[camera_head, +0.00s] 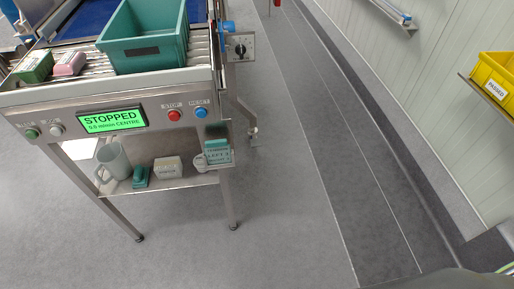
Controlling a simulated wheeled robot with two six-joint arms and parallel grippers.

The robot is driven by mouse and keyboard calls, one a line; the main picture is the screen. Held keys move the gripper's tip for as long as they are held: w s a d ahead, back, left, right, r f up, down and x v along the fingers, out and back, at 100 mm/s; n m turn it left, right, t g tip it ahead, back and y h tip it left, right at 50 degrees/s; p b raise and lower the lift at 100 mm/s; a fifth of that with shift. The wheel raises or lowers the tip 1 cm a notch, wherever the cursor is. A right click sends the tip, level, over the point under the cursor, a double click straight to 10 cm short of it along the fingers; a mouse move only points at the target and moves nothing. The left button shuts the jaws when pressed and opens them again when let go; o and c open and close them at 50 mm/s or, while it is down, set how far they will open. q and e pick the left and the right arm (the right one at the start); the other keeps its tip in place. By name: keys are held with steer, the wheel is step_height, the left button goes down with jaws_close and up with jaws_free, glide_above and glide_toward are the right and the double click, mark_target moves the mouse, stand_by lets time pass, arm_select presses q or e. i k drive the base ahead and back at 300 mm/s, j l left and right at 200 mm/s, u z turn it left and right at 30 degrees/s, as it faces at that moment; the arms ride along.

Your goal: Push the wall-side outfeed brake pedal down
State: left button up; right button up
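A conveyor (130,91) stands at the upper left, with a screen (112,120) reading "STOPPED" and "CENTRE". On its right side, facing the wall, a bent metal bracket or lever (244,110) reaches down and out. It ends in a small metal piece (252,134) low beside the frame leg. This may be the brake pedal, but I cannot tell whether it is up or down. Neither of my grippers is in view. Dark rounded parts at the lower right edge may be mine.
A teal crate (150,50), a green box (33,66) and a pink block (69,64) lie on the rollers. A lower shelf (150,187) holds a jug (113,160) and small items. A yellow bin (491,77) sits by the right wall. Floor between is clear.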

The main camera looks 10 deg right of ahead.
mark_target(255, 142)
steer(key=i+l+u, duration=0.1)
steer(key=u, duration=0.25)
steer(key=i+l+u, duration=0.15)
steer(key=u, duration=0.2)
steer(key=i+l+u, duration=0.15)
steer(key=u, duration=0.2)
steer(key=i+l, duration=0.2)
steer(key=l, duration=0.15)
steer(key=i+l+u, duration=0.15)
steer(key=l, duration=0.25)
steer(key=i+l, duration=0.2)
steer(key=l, duration=0.15)
steer(key=i+l+u, duration=0.15)
steer(key=l, duration=0.25)
